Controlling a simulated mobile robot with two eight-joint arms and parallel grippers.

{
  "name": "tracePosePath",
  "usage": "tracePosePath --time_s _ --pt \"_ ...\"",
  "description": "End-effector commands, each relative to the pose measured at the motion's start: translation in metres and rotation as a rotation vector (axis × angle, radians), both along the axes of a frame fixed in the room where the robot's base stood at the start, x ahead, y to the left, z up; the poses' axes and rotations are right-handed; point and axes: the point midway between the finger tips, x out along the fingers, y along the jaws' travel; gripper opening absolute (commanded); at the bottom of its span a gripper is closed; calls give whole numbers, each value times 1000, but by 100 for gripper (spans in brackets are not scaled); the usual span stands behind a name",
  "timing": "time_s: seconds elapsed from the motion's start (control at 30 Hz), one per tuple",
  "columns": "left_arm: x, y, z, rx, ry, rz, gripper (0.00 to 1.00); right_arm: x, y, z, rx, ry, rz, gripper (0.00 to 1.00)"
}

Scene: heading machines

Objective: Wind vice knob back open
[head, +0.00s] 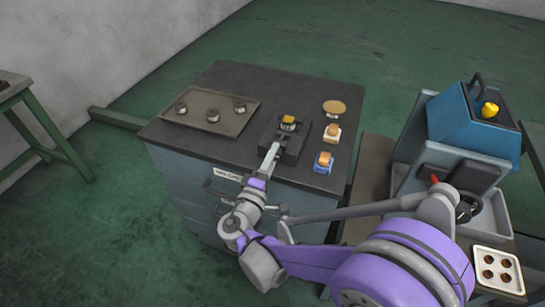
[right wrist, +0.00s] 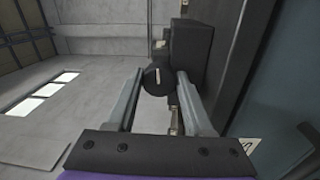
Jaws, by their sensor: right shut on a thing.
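The dark vice (head: 294,148) stands on the cabinet top near its front edge. A small orange-topped piece (head: 288,120) sits at the vice's far end. The vice knob (right wrist: 157,80) is a round black knob with a pale line across its face, seen in the right wrist view. My right gripper (head: 273,150) reaches the vice from the front and is shut on the knob, with one finger on each side of it. In the head view the fingers hide the knob. My left gripper is not in view.
On the cabinet top (head: 240,78), a tray (head: 195,98) with three round parts lies left of the vice. A tan disc (head: 334,107) and two small blocks, one on a white base (head: 332,138) and one on a blue base (head: 323,168), are to its right. A blue machine (head: 460,125) stands farther right.

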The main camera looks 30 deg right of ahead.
Motion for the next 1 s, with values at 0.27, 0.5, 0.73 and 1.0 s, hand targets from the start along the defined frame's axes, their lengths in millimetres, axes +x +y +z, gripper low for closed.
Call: tracePosePath --time_s 0.27,0.5,0.73,1.0 --pt "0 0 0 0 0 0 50 0 0 0 2 -1 0 70" --pt "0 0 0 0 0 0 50 0 0 0 2 -1 0 82" --pt "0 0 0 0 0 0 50 -5 7 -1 2 -2 3 82" --pt "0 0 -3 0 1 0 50 -38 47 -4 3 -1 7 82"
